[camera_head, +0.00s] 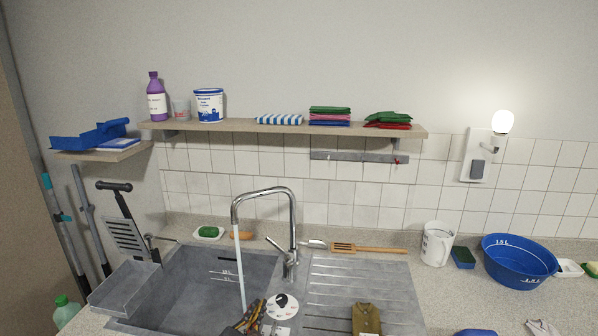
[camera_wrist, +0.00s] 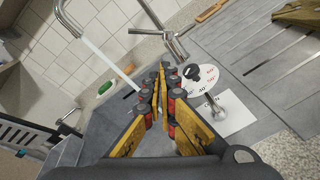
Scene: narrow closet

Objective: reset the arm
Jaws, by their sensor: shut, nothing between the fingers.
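My gripper (camera_head: 252,315) shows at the bottom of the head view, in front of the sink. In the wrist view my gripper (camera_wrist: 158,80) has its yellow and black fingers closed together, with nothing held. A round white dial (camera_head: 282,306) with a black knob is just right of the fingers. The dial also shows in the wrist view (camera_wrist: 225,76), beside the fingertips, with a metal lever near it. Whether the fingers touch the dial cannot be told. Most of my arm is out of view.
Water runs from the tap (camera_head: 292,215) into the grey sink (camera_head: 205,285). A ribbed drainer (camera_head: 345,285) lies right of it, with an olive folded cloth (camera_head: 366,320). A white jug (camera_head: 436,245) and blue basin (camera_head: 518,262) stand further right. A loaded shelf (camera_head: 290,129) hangs above.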

